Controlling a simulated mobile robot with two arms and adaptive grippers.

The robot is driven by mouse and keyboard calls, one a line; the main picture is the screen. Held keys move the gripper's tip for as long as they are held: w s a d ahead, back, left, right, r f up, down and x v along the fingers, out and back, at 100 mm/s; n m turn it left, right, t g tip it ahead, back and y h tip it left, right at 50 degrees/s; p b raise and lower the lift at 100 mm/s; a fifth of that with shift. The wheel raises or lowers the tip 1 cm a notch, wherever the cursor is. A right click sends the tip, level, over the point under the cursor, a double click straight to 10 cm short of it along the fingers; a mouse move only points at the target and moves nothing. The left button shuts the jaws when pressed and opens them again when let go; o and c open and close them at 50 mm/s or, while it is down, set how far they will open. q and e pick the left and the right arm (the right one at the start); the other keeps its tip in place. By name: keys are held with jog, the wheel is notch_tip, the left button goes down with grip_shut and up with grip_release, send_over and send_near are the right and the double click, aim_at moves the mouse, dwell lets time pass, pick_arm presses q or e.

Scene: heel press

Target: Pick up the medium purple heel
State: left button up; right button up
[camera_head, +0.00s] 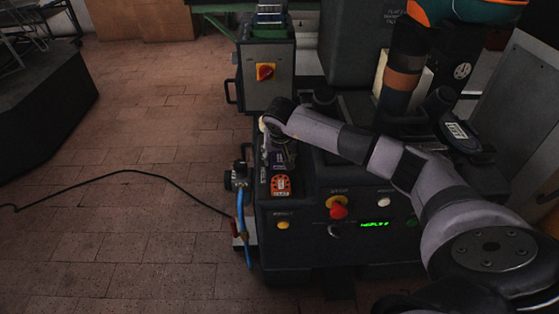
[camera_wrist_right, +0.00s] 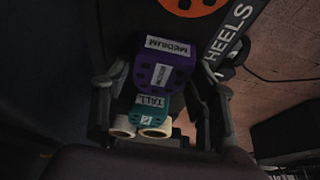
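The medium purple heel (camera_wrist_right: 166,72) carries a white MEDIUM label and sits between the fingers of my right gripper (camera_wrist_right: 161,82) in the right wrist view. The fingers stand apart on either side of it, with narrow gaps showing. A small purple patch of the heel (camera_head: 278,161) shows in the head view, mostly hidden below my right gripper (camera_head: 277,142), which points down over the machine's left side. My left gripper is not in view.
An orange heel (camera_head: 281,186) lies in front of the purple one, near a strip reading HEELS (camera_wrist_right: 232,28). The press front (camera_head: 340,245) has a red knob (camera_head: 338,209) and buttons. A valve with blue hose (camera_head: 240,200) is at left. The brick floor is open beyond.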

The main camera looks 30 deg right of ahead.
jog(key=c, duration=0.8)
jog(key=shift+r, duration=0.1)
